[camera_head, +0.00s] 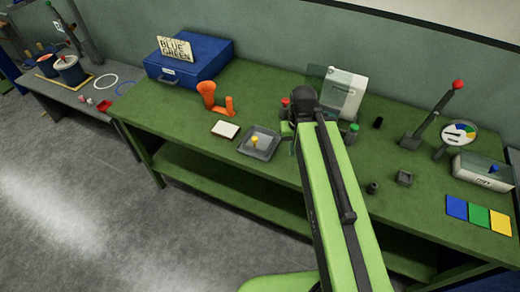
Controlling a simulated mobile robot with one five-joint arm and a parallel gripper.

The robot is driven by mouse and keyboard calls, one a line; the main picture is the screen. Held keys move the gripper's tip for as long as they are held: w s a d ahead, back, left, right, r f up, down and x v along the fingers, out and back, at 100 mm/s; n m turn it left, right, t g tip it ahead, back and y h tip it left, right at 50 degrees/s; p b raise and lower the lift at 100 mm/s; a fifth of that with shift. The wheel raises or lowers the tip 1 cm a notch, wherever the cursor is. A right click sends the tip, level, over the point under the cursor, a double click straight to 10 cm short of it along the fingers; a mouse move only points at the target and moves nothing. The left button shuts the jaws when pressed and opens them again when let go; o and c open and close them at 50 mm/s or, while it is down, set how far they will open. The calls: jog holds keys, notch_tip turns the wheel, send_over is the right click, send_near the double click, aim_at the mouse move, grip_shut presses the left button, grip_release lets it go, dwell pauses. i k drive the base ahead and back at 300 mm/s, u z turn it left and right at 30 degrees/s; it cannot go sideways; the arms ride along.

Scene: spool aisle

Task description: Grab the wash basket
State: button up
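A shallow grey square tray (247,151) with a yellow knob (255,140) standing in it sits on the green bench (200,143), near the front edge. It is the likeliest match for the wash basket, but I cannot tell for sure. My green arm reaches from the bottom of the view up over the bench, ending at a black joint just right of the tray. My gripper (292,131) is around that end, mostly hidden by the arm. Its fingers do not show clearly, and I see nothing held.
A white card (225,130) and an orange holder (216,99) are left of the tray. A blue case (190,62) stands at the back. A white box (346,91) with red and green-capped bottles is behind my arm. A lever (433,116) and gauge (459,134) are right.

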aim_at(259, 138)
jog(key=k, duration=1.25)
jog(key=u, duration=0.35)
jog(key=i, duration=1)
jog(key=u, duration=1.05)
jog(key=i, duration=0.9)
jog(key=u, duration=0.05)
